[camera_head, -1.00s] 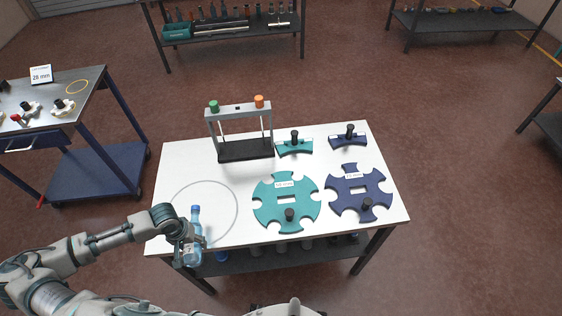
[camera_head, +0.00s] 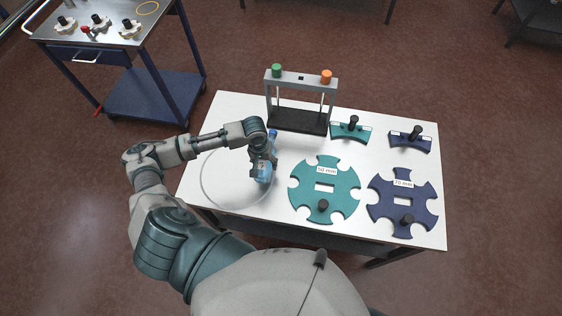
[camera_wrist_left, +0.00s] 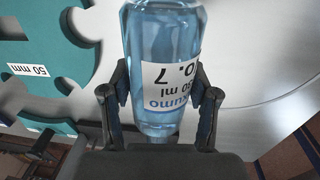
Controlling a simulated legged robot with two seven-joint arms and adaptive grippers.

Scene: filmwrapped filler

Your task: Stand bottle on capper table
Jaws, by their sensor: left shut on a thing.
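The clear blue bottle (camera_head: 263,175) with a blue cap and white label is upright, or nearly so, over the white capper table (camera_head: 234,118). It appears at the right side of the thin grey circle marked on the top. My left gripper (camera_head: 263,163) is shut around the bottle's body. In the left wrist view the bottle (camera_wrist_left: 165,35) sits between the two fingers of my left gripper (camera_wrist_left: 161,78), its label facing the camera. Whether its base touches the table I cannot tell. My right gripper is not in view.
A capper frame (camera_head: 301,80) with green and orange knobs stands behind the bottle. A teal 50 mm star wheel (camera_head: 340,178) lies to the right, a navy 70 mm one (camera_head: 390,190) beyond it. Teal (camera_head: 350,130) and navy (camera_head: 410,139) guides lie behind them. A blue cart (camera_head: 150,100) stands at left.

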